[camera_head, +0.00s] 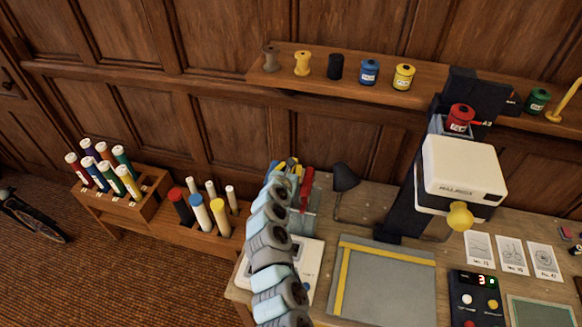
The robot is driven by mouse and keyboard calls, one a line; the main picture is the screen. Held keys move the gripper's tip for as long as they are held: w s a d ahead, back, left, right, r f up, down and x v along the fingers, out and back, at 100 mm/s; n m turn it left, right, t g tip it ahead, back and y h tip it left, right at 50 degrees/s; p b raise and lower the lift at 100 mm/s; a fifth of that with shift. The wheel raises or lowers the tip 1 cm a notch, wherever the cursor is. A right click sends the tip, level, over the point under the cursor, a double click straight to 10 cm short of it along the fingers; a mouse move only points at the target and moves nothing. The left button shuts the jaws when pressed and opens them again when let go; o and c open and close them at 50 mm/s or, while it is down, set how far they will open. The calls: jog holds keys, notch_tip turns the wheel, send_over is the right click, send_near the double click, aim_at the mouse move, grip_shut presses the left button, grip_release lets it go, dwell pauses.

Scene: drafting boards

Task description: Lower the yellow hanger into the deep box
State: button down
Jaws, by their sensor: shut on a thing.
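My arm rises from the bottom centre, and my gripper (281,176) is at its far end, mostly hidden behind the wrist. It is shut; a small yellow piece (283,164) shows there, likely the yellow hanger, but its shape is too small and covered to make out. Blue and red pieces show close beside it. A grey box-like holder (305,217) stands partly behind my arm, with a red tool (307,183) upright at it. I cannot tell whether this is the deep box, or whether the yellow piece is inside or above it.
Wooden racks with coloured tubes (118,205) stand at left. A shelf (432,98) of spools runs along the wall. A dark lamp (345,177), a white projector head (462,170) on a black column, a grey board (388,290) and a control box (478,300) occupy the desk.

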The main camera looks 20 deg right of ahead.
jog(key=shift+f, duration=0.25)
jog(key=c, duration=0.9)
grip_release()
jog(key=shift+s, duration=0.1)
jog(key=shift+s+a+r, duration=0.1)
jog(key=shift+s, duration=0.2)
jog(key=shift+s+a+r, duration=0.15)
jog(key=shift+a+r, duration=0.05)
jog(key=shift+s+a+r, duration=0.1)
jog(key=shift+s+a, duration=0.25)
jog(key=shift+s, duration=0.05)
jog(key=shift+v, duration=0.85)
jog(key=v, duration=0.7)
jog(key=shift+s+a+r, duration=0.2)
jog(key=shift+s, duration=0.1)
